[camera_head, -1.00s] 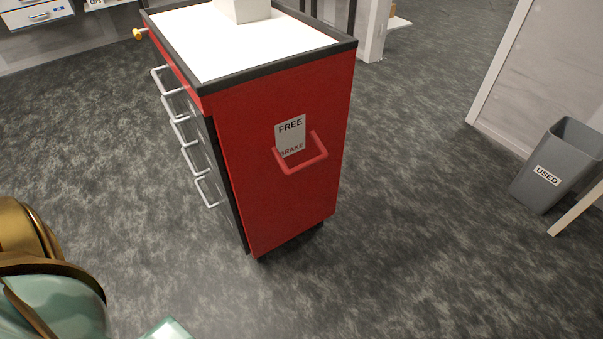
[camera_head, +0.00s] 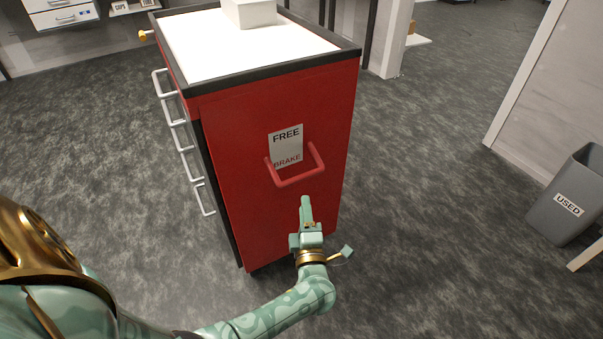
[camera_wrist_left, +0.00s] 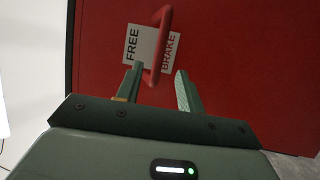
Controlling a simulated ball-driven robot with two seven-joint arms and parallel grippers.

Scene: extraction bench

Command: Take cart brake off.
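The red cart (camera_head: 265,220) stands in front of me with a white top. On its end face is a red U-shaped bar (camera_head: 298,182), the brake handle, across the lower part of a white label (camera_head: 286,140) reading FREE above and BRAKE below. The bar sits level with the word BRAKE. My left gripper (camera_head: 305,200) is just below the bar, pointing at it. In the left wrist view the left gripper (camera_wrist_left: 157,75) is open, with part of the bar (camera_wrist_left: 163,45) appearing between its fingertips; I cannot tell whether they touch. My right gripper is not in view.
A white box (camera_head: 249,13) stands on top. A grey USED bin (camera_head: 565,205) is at the right. The floor around the cart is clear.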

